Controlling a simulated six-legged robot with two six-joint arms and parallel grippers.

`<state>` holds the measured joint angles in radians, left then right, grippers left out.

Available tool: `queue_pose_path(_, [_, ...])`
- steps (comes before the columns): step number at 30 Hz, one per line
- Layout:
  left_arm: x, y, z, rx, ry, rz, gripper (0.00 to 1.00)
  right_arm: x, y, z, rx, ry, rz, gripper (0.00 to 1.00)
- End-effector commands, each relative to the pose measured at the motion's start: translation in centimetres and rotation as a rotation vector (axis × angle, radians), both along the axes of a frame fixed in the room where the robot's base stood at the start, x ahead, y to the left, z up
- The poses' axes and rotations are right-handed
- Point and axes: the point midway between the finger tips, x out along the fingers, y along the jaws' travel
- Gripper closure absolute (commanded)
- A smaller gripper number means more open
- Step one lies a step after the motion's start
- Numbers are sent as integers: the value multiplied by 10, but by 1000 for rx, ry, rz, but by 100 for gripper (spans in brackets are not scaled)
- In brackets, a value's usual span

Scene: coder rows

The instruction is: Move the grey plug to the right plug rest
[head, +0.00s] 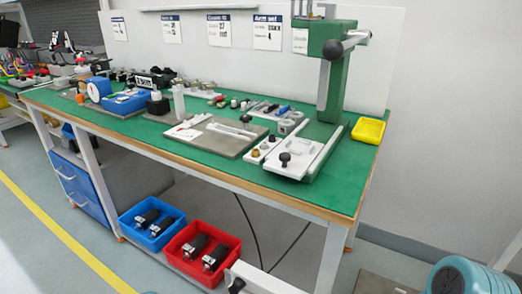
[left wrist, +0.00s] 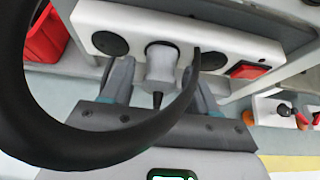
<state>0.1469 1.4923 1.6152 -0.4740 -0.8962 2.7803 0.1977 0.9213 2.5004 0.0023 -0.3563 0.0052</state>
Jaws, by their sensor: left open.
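In the left wrist view the grey plug (left wrist: 162,64) sits at a socket in the white socket strip (left wrist: 228,48), with its dark tail towards the camera. My left gripper (left wrist: 160,72) is open, with one finger on each side of the plug. I cannot tell whether the fingers touch it. A thick black curved cable (left wrist: 62,128) loops across the front and hides part of the strip and gripper. I cannot make out the right plug rest. My right gripper is not in view.
The strip has dark round sockets (left wrist: 110,43) and a red switch (left wrist: 248,69). In the head view a green-topped bench (head: 350,178) carries a green press (head: 337,85) and many small parts. Blue (head: 130,232) and red (head: 175,260) bins stand below it.

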Motion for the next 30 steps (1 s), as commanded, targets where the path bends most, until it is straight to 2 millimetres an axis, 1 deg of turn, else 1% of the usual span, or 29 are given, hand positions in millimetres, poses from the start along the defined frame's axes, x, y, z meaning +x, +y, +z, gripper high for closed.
queue_pose_path(5, [0,0,0,0,0,0,41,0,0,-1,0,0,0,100])
queue_pose_path(6, [0,0,0,0,0,0,44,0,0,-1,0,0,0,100])
queue_pose_path(8, [0,0,0,0,0,0,64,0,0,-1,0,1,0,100])
queue_pose_path(9, [0,0,0,0,0,0,77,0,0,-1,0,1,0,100])
queue_pose_path(11, [0,0,0,0,0,0,96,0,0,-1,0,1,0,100])
queue_pose_path(12, [0,0,0,0,0,0,100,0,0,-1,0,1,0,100])
queue_pose_path(24, [-3,2,0,0,0,0,100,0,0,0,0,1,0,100])
queue_pose_path(30, [-16,9,1,0,2,0,100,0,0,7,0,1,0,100])
